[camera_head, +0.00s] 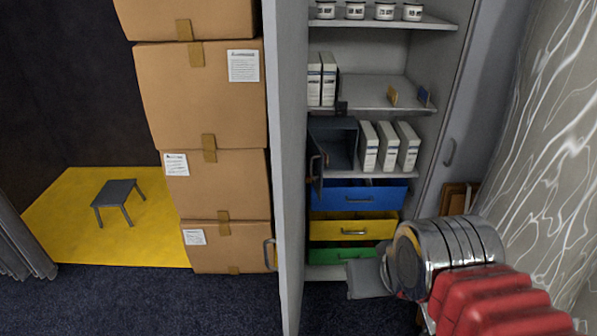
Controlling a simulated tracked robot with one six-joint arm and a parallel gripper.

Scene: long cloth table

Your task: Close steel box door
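The steel box (342,140) is a dark grey open-fronted box on a middle shelf of the cabinet. Its door (316,178) stands open at the box's left side, seen nearly edge-on, with a small brownish handle on it. The inside of the box shows no clear contents. My gripper (363,278) is at the lower right, a grey part beyond the silver and red arm links. It is below and to the right of the box door and apart from it. Its fingers are mostly hidden, so its opening does not show.
The tall grey cabinet door (291,180) stands open left of the shelves. White boxes (388,147) stand right of the steel box. Blue (358,197), yellow and green drawers lie below. Stacked cartons (200,95) are at left; a marbled wall (550,130) is at right.

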